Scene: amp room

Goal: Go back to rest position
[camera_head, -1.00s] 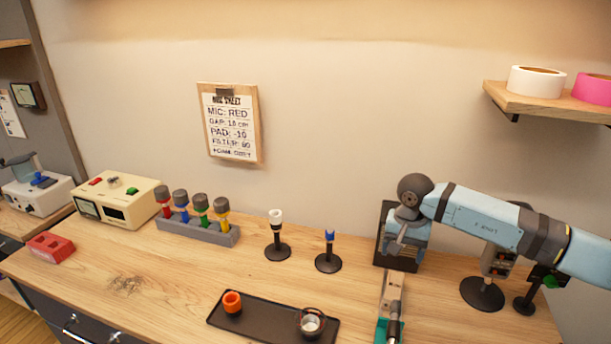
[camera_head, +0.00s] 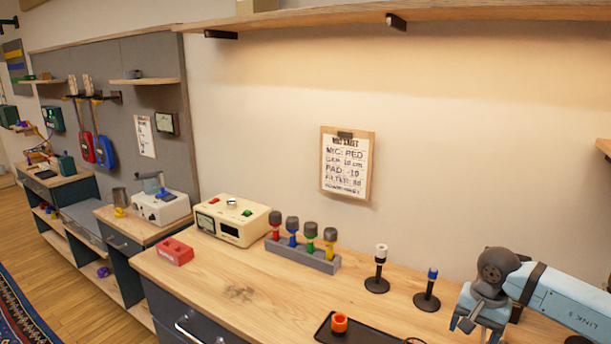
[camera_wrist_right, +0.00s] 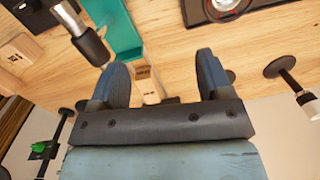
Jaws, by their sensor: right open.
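My right arm (camera_head: 540,295) reaches in from the right in the head view, and its gripper lies at or below the bottom edge there. In the right wrist view my right gripper (camera_wrist_right: 160,75) is open, with two blue fingers apart and nothing held between them. A wooden block (camera_wrist_right: 148,80) and a teal holder (camera_wrist_right: 115,28) show on the desk beyond and between the fingers, apart from them as far as I can tell. My left gripper is not in view.
A shelf (camera_head: 400,13) runs overhead.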

